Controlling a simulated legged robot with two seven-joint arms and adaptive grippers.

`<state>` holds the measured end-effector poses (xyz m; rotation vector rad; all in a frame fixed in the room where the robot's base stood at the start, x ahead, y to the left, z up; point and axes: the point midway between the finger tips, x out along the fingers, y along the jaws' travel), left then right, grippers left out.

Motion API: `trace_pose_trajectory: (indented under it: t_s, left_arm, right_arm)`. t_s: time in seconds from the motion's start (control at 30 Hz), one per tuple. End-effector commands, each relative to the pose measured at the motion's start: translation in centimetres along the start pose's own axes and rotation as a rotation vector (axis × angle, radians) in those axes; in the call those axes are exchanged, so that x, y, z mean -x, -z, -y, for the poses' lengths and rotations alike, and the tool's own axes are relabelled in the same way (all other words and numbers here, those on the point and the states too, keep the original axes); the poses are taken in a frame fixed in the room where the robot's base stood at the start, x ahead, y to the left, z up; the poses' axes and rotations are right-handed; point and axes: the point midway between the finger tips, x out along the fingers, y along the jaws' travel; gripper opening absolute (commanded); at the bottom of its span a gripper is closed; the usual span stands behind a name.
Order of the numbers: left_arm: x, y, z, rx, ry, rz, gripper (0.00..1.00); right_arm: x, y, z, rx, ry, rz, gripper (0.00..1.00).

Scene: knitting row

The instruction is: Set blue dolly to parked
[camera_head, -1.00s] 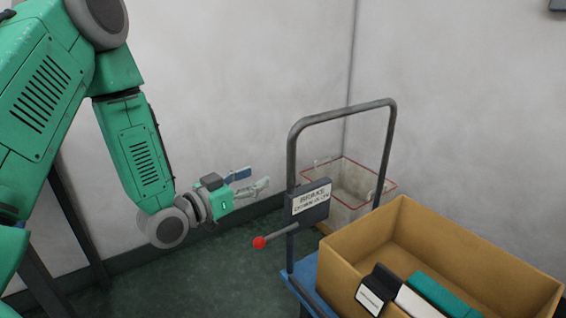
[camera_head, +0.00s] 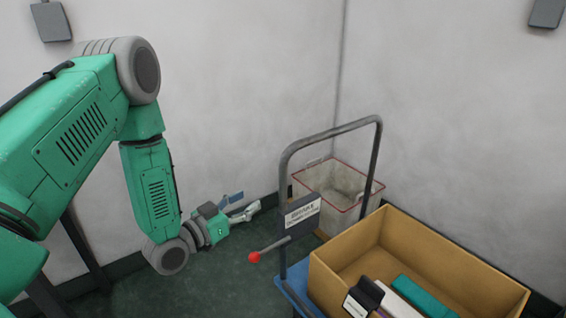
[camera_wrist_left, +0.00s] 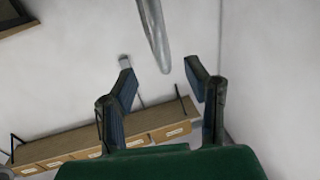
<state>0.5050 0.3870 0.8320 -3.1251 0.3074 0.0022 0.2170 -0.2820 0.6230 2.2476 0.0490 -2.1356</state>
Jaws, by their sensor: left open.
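The blue dolly (camera_head: 294,287) stands at the lower middle right, with a grey tube handle (camera_head: 335,131) rising from it. A dark plate with a white brake label (camera_head: 302,214) is fixed on the handle's left upright. A lever with a red knob (camera_head: 254,257) sticks out from the plate, to the left and slightly down. My left gripper (camera_head: 243,204) is open and empty, above and slightly left of the knob and apart from it. In the left wrist view both fingers (camera_wrist_left: 160,75) are spread. A grey tube (camera_wrist_left: 154,32), likely the handle, shows beyond them.
A tan box (camera_head: 421,246) with several items rides on the dolly. A red-rimmed pale bin (camera_head: 331,187) stands behind the handle in the wall corner. Dark green floor (camera_head: 215,285) is clear below my left gripper. A long row of labelled tan boxes (camera_wrist_left: 106,139) shows in the left wrist view.

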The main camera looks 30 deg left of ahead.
Motion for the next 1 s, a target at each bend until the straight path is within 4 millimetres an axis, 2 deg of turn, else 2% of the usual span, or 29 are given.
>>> trace_pose_trajectory:
  t_s: [0.03, 0.23, 0.7, 0.83, 1.0]
  left_arm:
    - [0.0, 0.1, 0.0, 0.001, 0.000, 0.001, 0.43]
    - [-1.6, -0.2, -0.1, -0.002, -0.002, -0.004, 0.43]
    - [-11.0, -0.2, -0.1, 0.000, -0.001, -0.004, 0.43]
    - [-12.6, -0.2, -0.1, 0.000, -0.001, -0.002, 0.43]
    - [-13.6, -0.2, 0.0, 0.001, 0.001, -0.001, 0.43]
  right_arm:
    - [0.7, 0.0, 0.0, 0.000, 0.000, 0.001, 0.40]
    - [0.3, -0.1, 0.0, 0.000, 0.000, 0.001, 0.40]
    - [-0.8, -0.1, 0.0, 0.000, 0.000, 0.001, 0.40]
    - [-1.0, -0.1, 0.0, 0.000, 0.000, 0.001, 0.40]
    - [-1.1, -0.1, 0.0, 0.000, 0.000, 0.001, 0.40]
